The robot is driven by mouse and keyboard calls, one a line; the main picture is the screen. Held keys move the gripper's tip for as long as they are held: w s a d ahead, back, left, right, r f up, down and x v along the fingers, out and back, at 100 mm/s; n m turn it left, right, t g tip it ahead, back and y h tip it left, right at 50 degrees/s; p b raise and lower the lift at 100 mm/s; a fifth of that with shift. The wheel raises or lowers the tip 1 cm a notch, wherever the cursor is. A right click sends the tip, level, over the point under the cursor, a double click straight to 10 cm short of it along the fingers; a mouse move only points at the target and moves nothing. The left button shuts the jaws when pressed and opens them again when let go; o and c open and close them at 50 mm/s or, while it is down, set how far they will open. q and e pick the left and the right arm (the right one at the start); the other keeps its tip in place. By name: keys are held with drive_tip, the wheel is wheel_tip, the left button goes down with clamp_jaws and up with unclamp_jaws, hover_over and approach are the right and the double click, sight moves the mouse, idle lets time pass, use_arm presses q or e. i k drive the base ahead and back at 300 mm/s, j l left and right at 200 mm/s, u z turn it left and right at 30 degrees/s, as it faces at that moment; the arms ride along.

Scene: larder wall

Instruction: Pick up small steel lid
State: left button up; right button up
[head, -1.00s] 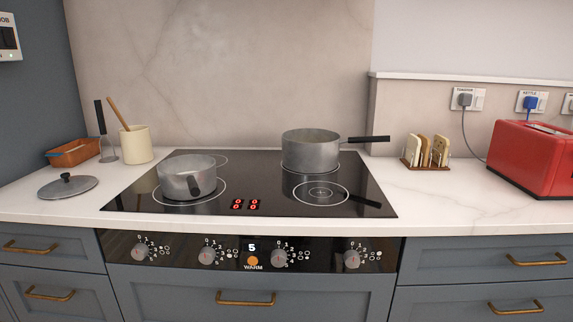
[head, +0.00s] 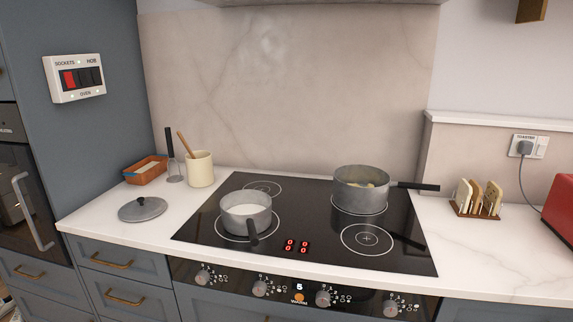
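The small steel lid (head: 142,209) lies flat on the white worktop (head: 105,226), left of the hob. It is round and grey with a dark knob on top. Nothing covers it. The smaller steel pot (head: 246,216) stands uncovered on the front left ring, with pale contents and its dark handle toward the front. Neither of my grippers shows in the head view.
A larger pan (head: 361,188) with pale yellowish contents stands at the back right of the black hob (head: 320,228), its handle pointing right. A terracotta dish (head: 146,171), a masher (head: 173,165) and a cream utensil pot (head: 201,170) stand behind the lid. A toast rack (head: 478,200) is at right.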

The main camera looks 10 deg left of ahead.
sight(141, 209)
drive_tip(key=u, duration=1.2)
